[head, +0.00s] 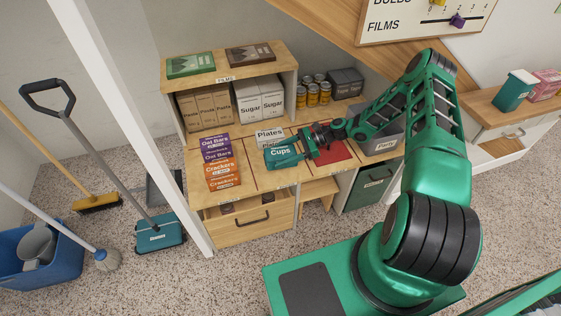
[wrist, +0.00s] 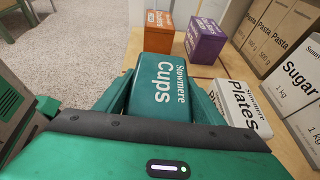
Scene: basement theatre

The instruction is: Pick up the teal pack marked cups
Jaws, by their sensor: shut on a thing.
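The teal pack marked Cups (head: 283,155) is at the front middle of the wooden counter in the head view. In the wrist view, the pack (wrist: 162,88) lies between my gripper's two fingers, its printed face toward the camera. My gripper (head: 291,153) is shut on it, with one finger on each side. Whether the pack's underside touches the counter cannot be told. The white Plates pack (head: 269,136) is right beside it, and in the wrist view the Plates pack (wrist: 242,108) stands just right of my right finger.
Pasta bags (head: 204,107), Sugar bags (head: 261,99) and cans (head: 313,92) fill the shelf behind. A red mat (head: 335,154) lies to the right.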

